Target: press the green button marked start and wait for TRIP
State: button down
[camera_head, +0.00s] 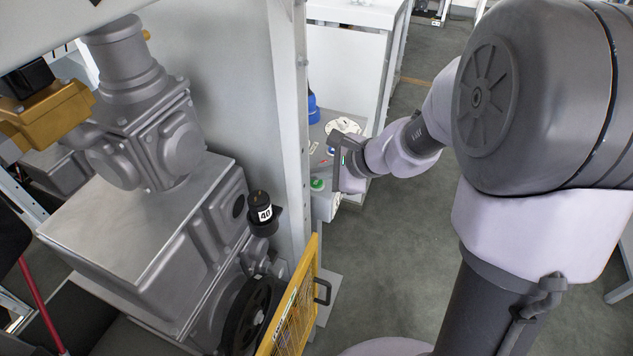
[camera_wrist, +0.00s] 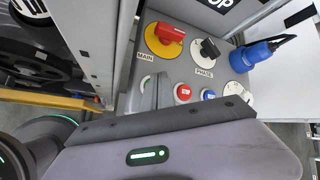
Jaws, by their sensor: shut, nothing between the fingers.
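The green button (camera_head: 317,184) shows in the head view on the grey control box, low beside the white post; its marking is too small to read there. My gripper (camera_head: 333,166) is close to it, just above and to the right; I cannot tell whether they touch. In the wrist view my gripper (camera_wrist: 160,92) is shut and empty, its fingers over the panel. A whitish round piece (camera_wrist: 147,82) shows beside the fingers. No green button can be made out in that view. I see no readable TRIP sign; a black sign (camera_wrist: 225,3) is cut off at the top edge.
Close by on the panel are a red button (camera_wrist: 182,92), a blue button (camera_wrist: 208,94), the red MAIN switch (camera_wrist: 168,33) on yellow, the black PHASE switch (camera_wrist: 209,48) and a blue plug (camera_wrist: 252,55). A yellow guard (camera_head: 292,310) and grey machine (camera_head: 150,240) stand left.

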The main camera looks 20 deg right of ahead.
aim_at(321, 184)
jog(key=shift+f+b, duration=0.45)
jog(key=shift+b, duration=0.1)
dwell(0.5)
dwell(0.4)
jog(key=shift+r+p, duration=0.7)
jog(key=shift+r, duration=0.2)
jog(key=shift+r, duration=0.1)
notch_tip(321, 184, up, 5)
jog(key=p, duration=0.4)
jog(key=shift+f, duration=0.2)
